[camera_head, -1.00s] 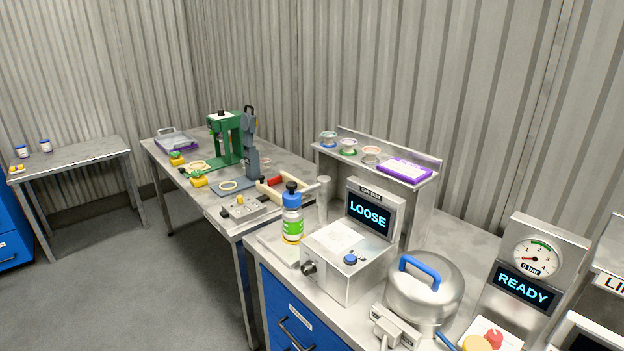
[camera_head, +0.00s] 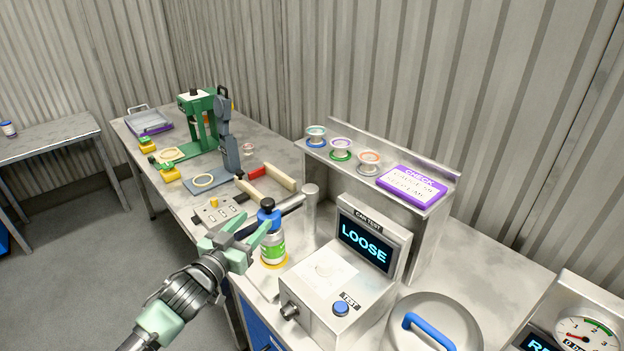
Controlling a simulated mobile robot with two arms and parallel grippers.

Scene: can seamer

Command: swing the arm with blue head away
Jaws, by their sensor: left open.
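The blue head (camera_head: 269,216) with a dark knob on top sits over a can with a green label (camera_head: 273,247). The fingers hide part of the head and can. My right gripper is not in view.
The test box (camera_head: 338,293) with a LOOSE screen (camera_head: 364,242) stands right of the can. A round lid with a blue handle (camera_head: 428,333) is in front. A shelf (camera_head: 432,232) stands behind. A green press (camera_head: 203,124) and grey clamp stand (camera_head: 228,140) are further left.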

